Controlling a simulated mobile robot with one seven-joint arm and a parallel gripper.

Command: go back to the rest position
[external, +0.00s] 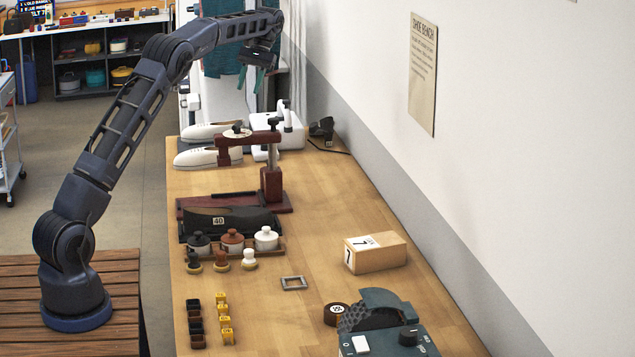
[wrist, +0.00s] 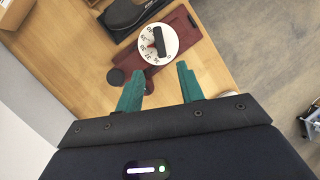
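My gripper (external: 262,80) is raised high above the far part of the workbench (external: 315,220), with my arm stretched out toward it from the left. In the wrist view my gripper (wrist: 160,69) has its two teal fingers spread apart. Nothing is held between them. Below and beyond the fingertips is a dark red stand with a white numbered dial (wrist: 157,44). The same red stand (external: 271,185) shows in the external view, clearly below my gripper.
White shoe forms (external: 197,157) and a white machine (external: 288,133) stand at the bench's far end. Lidded pots (external: 232,240), a wooden box (external: 375,252) and a green-grey grinder-like machine (external: 382,325) stand nearer. A wall (external: 530,130) bounds the right side.

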